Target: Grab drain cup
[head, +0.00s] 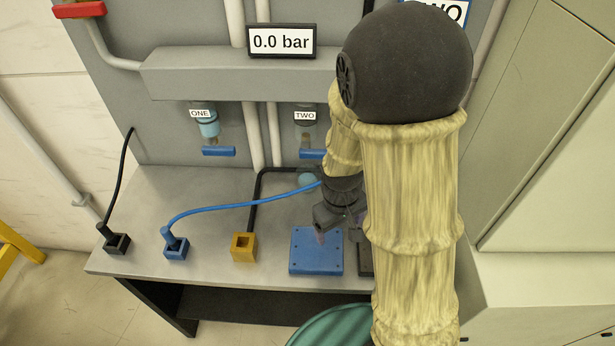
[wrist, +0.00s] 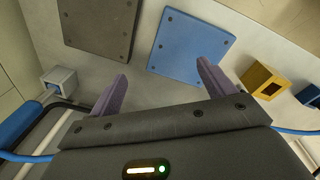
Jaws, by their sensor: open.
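A light-blue rounded thing (head: 308,180), perhaps the drain cup, shows on the bench below the TWO unit, partly hidden behind the blue hose and my arm. I cannot tell for sure that it is the cup. No cup is clearly seen in the wrist view. My gripper (head: 320,236) is over the blue plate, pointing down at the bench. In the wrist view its two purple fingers (wrist: 162,84) are spread apart with nothing between them.
The blue plate (head: 316,252) lies beside a dark plate (wrist: 98,28). A yellow socket block (head: 243,247), a blue-hose block (head: 176,248) and a black block (head: 117,244) line the bench front. Blue valve handles (head: 219,151) hang below the panel. A teal drum (head: 335,327) stands in front.

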